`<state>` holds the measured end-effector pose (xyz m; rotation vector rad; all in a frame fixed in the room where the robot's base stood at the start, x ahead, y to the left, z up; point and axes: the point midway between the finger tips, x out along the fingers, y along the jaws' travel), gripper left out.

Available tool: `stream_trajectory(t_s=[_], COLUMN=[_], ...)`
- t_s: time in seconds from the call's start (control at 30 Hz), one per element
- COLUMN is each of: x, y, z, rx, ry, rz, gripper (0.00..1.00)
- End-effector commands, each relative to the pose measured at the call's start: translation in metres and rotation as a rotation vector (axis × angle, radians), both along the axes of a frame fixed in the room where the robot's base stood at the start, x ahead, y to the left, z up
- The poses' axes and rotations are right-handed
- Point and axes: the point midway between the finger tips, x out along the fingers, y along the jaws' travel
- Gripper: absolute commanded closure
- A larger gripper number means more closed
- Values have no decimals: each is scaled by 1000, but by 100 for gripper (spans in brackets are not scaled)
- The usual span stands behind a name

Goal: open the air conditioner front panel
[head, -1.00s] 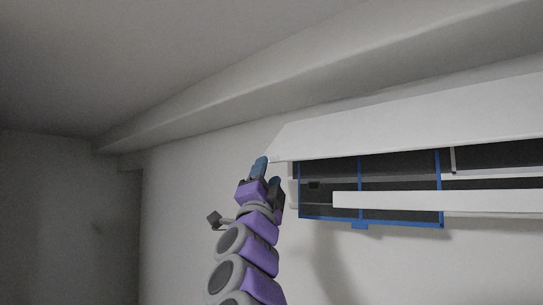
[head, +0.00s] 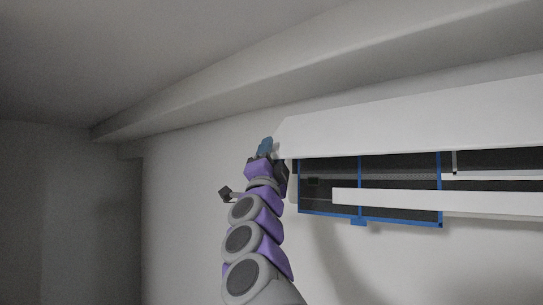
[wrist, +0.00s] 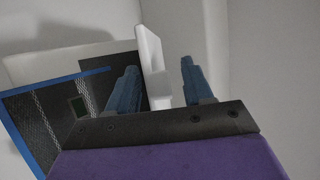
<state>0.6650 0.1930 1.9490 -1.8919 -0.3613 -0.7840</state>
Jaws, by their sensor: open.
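The white air conditioner front panel (head: 410,127) is swung up and out at the top of the unit in the head view. Under it the blue-framed dark filters (head: 330,185) and a white horizontal strip (head: 430,203) are exposed. My gripper (head: 265,148) is at the panel's left end, near its lower left corner. In the wrist view my gripper (wrist: 160,80) is open, with a white edge piece (wrist: 152,65) of the unit between its two blue fingers. I cannot tell whether either finger touches it.
The unit is fixed to a pale wall (head: 200,190). A ceiling beam (head: 300,95) runs above it. The space to the left of my arm is clear.

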Motion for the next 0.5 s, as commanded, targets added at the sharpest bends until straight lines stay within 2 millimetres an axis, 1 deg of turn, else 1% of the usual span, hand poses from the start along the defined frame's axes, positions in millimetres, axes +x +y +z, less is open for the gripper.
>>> stream_trajectory(t_s=[0.03, 0.07, 0.5], x=[0, 0, -2], y=[0, 0, 1], z=[0, 0, 1], rx=[0, 0, -1], ry=[0, 0, -2], rz=[0, 0, 1], gripper=[50, 53, 95])
